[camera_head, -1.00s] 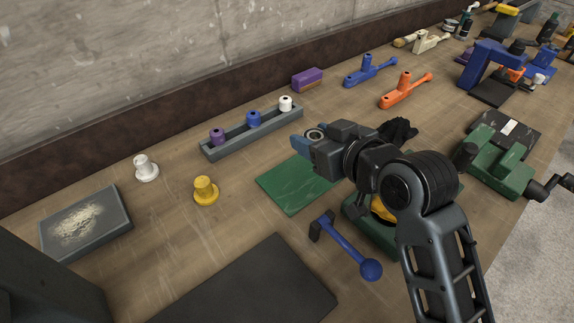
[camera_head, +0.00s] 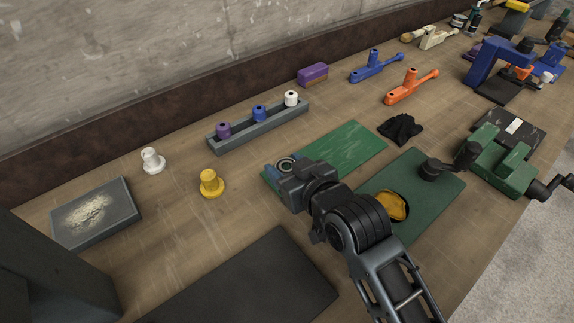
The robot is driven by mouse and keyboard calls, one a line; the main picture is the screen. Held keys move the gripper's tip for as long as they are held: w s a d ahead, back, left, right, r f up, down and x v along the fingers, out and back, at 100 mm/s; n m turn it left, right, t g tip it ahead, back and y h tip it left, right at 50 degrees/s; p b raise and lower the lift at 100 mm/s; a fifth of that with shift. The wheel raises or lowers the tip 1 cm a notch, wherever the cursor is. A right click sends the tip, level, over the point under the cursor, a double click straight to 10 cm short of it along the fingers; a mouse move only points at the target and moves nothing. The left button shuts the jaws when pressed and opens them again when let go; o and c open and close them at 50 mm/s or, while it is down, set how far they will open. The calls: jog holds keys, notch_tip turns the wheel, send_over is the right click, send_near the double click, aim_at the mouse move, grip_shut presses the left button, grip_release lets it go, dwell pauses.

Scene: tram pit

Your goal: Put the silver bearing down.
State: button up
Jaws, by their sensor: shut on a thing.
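The silver bearing (camera_head: 286,162) is a small ring with a dark centre. My gripper (camera_head: 280,169), with blue fingertips, is shut on it. They are over the left end of the green mat (camera_head: 345,148). I cannot tell whether the bearing touches the mat, and the gripper body hides part of it.
A grey rack (camera_head: 232,139) with purple, blue and white bushings stands behind. A yellow flanged bushing (camera_head: 211,183) and a white one (camera_head: 152,161) stand to the left. A green plate (camera_head: 440,190) with a yellow-filled opening lies right of my arm. The mat's right part is clear.

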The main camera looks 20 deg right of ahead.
jog(key=shift+f, duration=0.4)
jog(key=shift+f+b, duration=0.1)
jog(key=shift+b, duration=0.2)
jog(key=shift+s+f, duration=0.1)
jog(key=shift+f, duration=0.1)
jog(key=o, duration=1.3)
jog(key=shift+f, duration=0.2)
jog(key=shift+c, duration=0.2)
jog(key=shift+s, duration=0.1)
jog(key=shift+r, duration=0.15)
jog(key=r+v, duration=0.1)
jog(key=v, duration=1.1)
jog(key=shift+w+r+b, duration=0.25)
jog(key=shift+r+b, duration=0.05)
jog(key=shift+b, duration=0.05)
